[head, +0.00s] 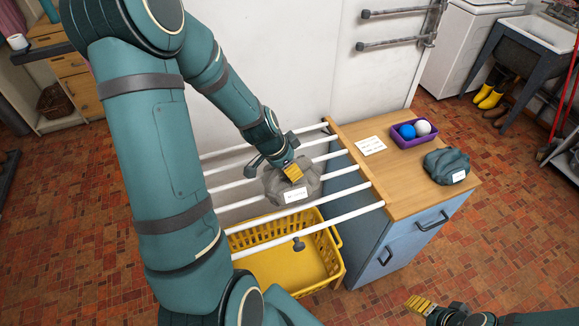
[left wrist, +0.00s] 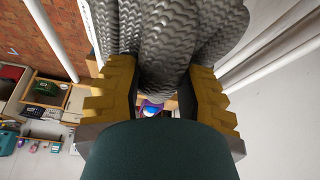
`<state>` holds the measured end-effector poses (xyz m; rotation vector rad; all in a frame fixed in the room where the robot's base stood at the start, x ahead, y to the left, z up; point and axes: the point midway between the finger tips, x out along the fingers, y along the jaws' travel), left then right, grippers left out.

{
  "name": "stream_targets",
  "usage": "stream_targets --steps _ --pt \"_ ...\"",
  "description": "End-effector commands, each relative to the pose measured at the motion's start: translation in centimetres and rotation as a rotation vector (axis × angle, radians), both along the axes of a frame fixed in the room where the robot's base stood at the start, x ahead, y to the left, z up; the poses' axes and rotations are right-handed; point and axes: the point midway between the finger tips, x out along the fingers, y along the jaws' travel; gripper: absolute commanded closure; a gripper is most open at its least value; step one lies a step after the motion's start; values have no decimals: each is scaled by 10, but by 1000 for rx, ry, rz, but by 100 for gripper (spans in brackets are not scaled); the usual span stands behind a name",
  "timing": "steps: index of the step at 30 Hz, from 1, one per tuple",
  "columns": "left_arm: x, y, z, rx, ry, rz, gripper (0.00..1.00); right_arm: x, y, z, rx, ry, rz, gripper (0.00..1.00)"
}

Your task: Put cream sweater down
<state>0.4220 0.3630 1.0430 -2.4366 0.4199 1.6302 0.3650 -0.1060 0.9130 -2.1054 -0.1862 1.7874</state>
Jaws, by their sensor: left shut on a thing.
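A grey knitted bundle (head: 277,183) with a white label is at the drying rack's white bars (head: 345,216); I see no cream-coloured garment. My left gripper (head: 291,171) is shut on the bundle from above. In the left wrist view the ribbed grey knit (left wrist: 165,45) fills the space between the yellow fingers (left wrist: 160,92). I cannot tell whether the bundle rests on the bars or hangs just above them. My right gripper (head: 420,304) is low at the front right, away from the rack, and its fingers are too small to read.
A yellow basket (head: 333,264) stands under the rack. A wood-topped cabinet (head: 405,192) adjoins the rack's right end. On it are a card (head: 371,146), a purple tray (head: 428,141) with blue and white balls, and a dark grey-blue labelled bundle (head: 445,163). The cabinet's front strip is clear.

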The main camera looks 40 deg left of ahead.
Motion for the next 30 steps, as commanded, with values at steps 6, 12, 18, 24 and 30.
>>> stream_targets --steps 6,12,18,24,30 --pt "1 0 -1 0 -2 0 100 0 0 -3 0 0 0 39" --pt "0 0 -2 0 0 0 36 0 0 -3 -1 0 0 39" --pt "0 0 -2 0 0 0 36 0 0 -3 -1 0 0 39" --pt "-1 1 6 1 -3 0 36 0 0 2 0 -1 0 39" --pt "-13 6 39 4 -7 2 36 0 0 6 0 0 1 39"
